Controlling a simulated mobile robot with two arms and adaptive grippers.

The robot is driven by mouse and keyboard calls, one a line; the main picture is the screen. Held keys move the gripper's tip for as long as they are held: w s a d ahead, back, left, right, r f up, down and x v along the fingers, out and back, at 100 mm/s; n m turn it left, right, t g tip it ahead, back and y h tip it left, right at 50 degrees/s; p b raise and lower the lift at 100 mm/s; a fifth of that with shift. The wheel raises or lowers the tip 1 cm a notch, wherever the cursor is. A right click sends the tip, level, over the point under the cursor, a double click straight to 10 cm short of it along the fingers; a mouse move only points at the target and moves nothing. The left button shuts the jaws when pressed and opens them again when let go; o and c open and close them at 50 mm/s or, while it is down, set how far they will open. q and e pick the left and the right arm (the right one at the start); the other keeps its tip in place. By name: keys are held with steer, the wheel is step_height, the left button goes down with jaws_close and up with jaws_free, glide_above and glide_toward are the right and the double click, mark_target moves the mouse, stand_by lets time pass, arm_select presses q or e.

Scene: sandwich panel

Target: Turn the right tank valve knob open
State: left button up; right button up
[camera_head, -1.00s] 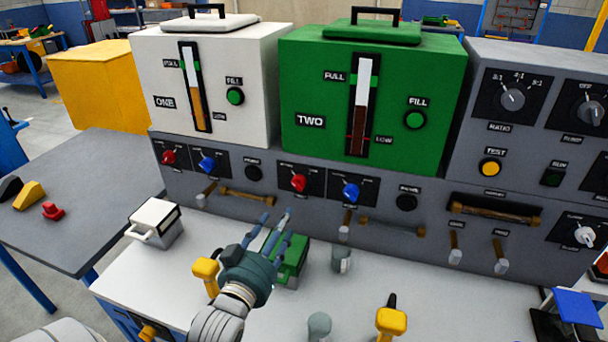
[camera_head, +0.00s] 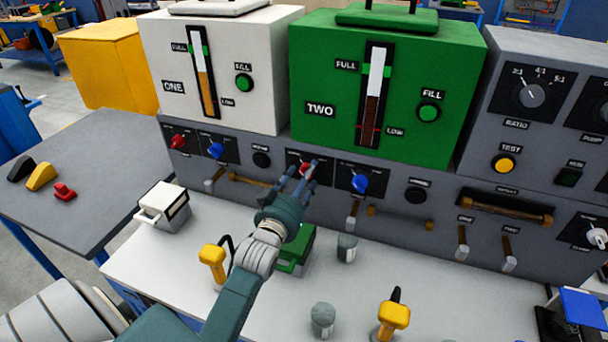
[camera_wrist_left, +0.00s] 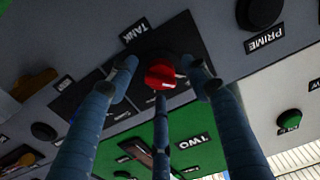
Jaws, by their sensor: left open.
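The red knob of the right tank valve (camera_head: 305,167) is on the grey panel below the green tank marked TWO (camera_head: 340,105). In the left wrist view the red knob (camera_wrist_left: 160,75) sits beside a TANK label (camera_wrist_left: 134,30). My left gripper (camera_head: 297,180) is at the knob and partly hides it in the head view. Its three blue fingers (camera_wrist_left: 162,82) are open, with tips spread around the knob. I cannot tell whether they touch it. My right gripper is not in view.
A blue knob (camera_head: 360,183) is just right of the red one. Another red knob (camera_head: 178,142) and blue knob (camera_head: 216,150) are below the white tank (camera_head: 225,110). A green box (camera_head: 297,250) and yellow-topped handles (camera_head: 213,258) stand on the white worktop below my arm.

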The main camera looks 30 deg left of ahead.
arm_select(q)
steer(key=shift+w, duration=0.1)
steer(key=shift+c, duration=1.1)
steer(key=c, duration=0.9)
steer(key=shift+c, duration=0.2)
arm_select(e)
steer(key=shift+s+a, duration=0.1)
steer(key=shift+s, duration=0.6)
arm_select(q)
steer(key=shift+m, duration=0.4)
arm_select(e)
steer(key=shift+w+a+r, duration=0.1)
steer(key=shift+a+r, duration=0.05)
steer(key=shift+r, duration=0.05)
arm_select(q)
steer(key=m+p, duration=0.4)
steer(key=m, duration=1.3)
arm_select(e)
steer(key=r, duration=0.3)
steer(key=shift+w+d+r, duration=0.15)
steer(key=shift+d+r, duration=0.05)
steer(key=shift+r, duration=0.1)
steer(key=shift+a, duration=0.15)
